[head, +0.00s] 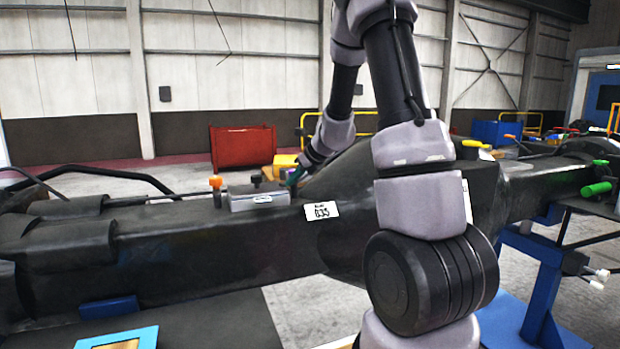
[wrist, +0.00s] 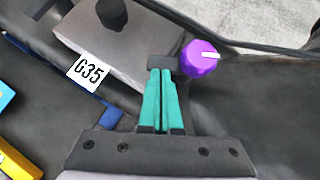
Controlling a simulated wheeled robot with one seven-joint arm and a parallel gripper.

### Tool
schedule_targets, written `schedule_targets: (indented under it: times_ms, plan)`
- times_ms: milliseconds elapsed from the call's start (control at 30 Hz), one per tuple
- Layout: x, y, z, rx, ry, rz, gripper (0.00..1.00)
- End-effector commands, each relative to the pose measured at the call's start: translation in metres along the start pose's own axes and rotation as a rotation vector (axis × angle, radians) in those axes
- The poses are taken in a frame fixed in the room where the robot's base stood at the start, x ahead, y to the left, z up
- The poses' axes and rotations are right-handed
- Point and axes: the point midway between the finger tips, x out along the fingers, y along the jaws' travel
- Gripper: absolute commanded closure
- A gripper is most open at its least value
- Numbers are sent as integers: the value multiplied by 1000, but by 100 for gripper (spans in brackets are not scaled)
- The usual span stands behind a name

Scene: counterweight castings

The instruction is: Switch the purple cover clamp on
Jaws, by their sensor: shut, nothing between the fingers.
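The purple cover clamp (wrist: 200,58) is a round purple knob with a white mark on its face, at the upper right of the wrist view. It sits at the end of a short dark bracket beside a grey box (wrist: 120,48). My gripper (wrist: 161,74) has teal fingers pressed together, empty, with their tips at the dark bracket, just left of and below the knob. I cannot tell whether they touch the bracket. In the head view my gripper (head: 293,178) is low over the dark casting (head: 200,240). I cannot make out the purple knob there.
In the head view an orange knob (head: 215,183) stands left of my gripper, and a 033 label (head: 321,210) is on the casting. A red bin (head: 242,147) stands behind.

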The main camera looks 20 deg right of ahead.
Motion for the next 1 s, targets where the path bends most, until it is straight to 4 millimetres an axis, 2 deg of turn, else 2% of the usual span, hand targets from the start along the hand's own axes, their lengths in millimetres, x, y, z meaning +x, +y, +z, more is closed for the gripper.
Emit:
schedule_targets:
  times_ms: [400,1000]
  plan:
    - [10,8,9,-3,0,4,100]
    - [12,10,12,-3,0,3,100]
